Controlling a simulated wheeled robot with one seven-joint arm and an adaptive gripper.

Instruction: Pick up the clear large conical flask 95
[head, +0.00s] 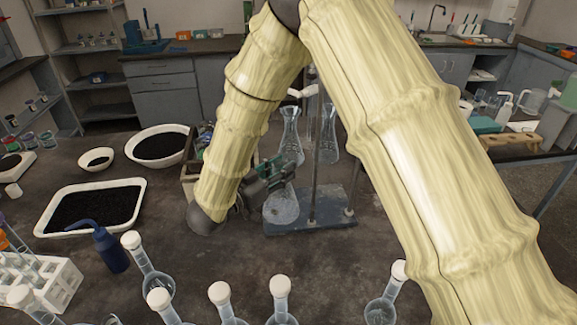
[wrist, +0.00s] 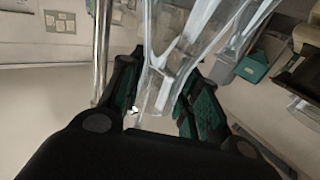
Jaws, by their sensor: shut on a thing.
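A clear conical flask (head: 281,208) shows at my gripper (head: 284,168) in the head view, its wide body low over the blue-grey stand base (head: 330,222). My gripper's green-padded fingers are shut on it, and they hide part of its upper portion. In the wrist view, clear glass (wrist: 160,75) lies between the two fingers (wrist: 158,95), blurred and overlapping other glass. I cannot tell whether the flask touches the base. No label number is readable.
Two more clear glass vessels (head: 290,128) (head: 328,140) are close behind, beside the stand's metal rods (head: 317,150). Several white-capped flasks (head: 280,297) line the near edge. A blue wash bottle (head: 110,248) and a tray of dark grains (head: 60,232) are left. Bare table lies between.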

